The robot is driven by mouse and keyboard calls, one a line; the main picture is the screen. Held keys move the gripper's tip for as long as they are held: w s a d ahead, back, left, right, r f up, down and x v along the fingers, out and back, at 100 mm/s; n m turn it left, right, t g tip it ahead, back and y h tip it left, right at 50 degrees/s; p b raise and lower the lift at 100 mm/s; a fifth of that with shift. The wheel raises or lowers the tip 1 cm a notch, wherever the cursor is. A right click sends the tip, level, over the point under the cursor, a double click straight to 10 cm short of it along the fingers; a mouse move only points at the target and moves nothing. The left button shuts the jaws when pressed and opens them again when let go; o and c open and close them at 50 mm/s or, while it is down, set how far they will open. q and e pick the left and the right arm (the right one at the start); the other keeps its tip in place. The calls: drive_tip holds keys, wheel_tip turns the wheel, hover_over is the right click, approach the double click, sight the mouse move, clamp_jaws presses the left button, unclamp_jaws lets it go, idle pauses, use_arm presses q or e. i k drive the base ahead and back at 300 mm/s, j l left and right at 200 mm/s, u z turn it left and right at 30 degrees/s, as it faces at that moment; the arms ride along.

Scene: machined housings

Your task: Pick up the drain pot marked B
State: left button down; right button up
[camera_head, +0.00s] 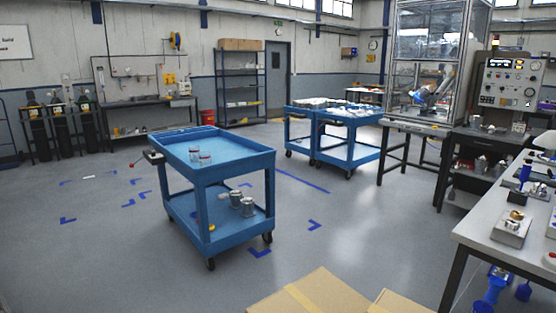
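A blue two-tier cart (238,162) stands on the floor left of the middle. Two small cup-like pots stand close together on its top tray, a left one (194,154) and a right one (205,158); both have reddish lower parts. On the lower shelf are two grey metal pots, one (235,198) behind the other (248,207). I cannot read any letter on these pots, so I cannot tell which is marked B. Neither of my grippers is in view.
Two more blue carts (352,152) with light parts stand further back. A workbench (487,232) with fixtures runs along the right. Cardboard boxes (318,296) are at the bottom, in front. The grey floor around the near cart is mostly clear.

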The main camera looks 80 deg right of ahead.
sight(205, 156)
drive_tip(key=z, duration=2.2)
drive_tip(key=i+j, duration=1.3)
drive_tip(key=i, duration=0.25)
drive_tip(key=i+j, duration=0.2)
drive_tip(key=i, duration=0.25)
drive_tip(key=i+j+u, duration=0.1)
drive_tip(key=i+j, duration=0.15)
drive_tip(key=i, duration=0.15)
drive_tip(key=i+j, duration=0.15)
drive_tip(key=i, duration=0.3)
drive_tip(key=i+l, duration=0.4)
drive_tip(key=i, duration=0.15)
drive_tip(key=i+l, duration=0.45)
drive_tip(key=i+j+u, duration=0.05)
drive_tip(key=i, duration=0.05)
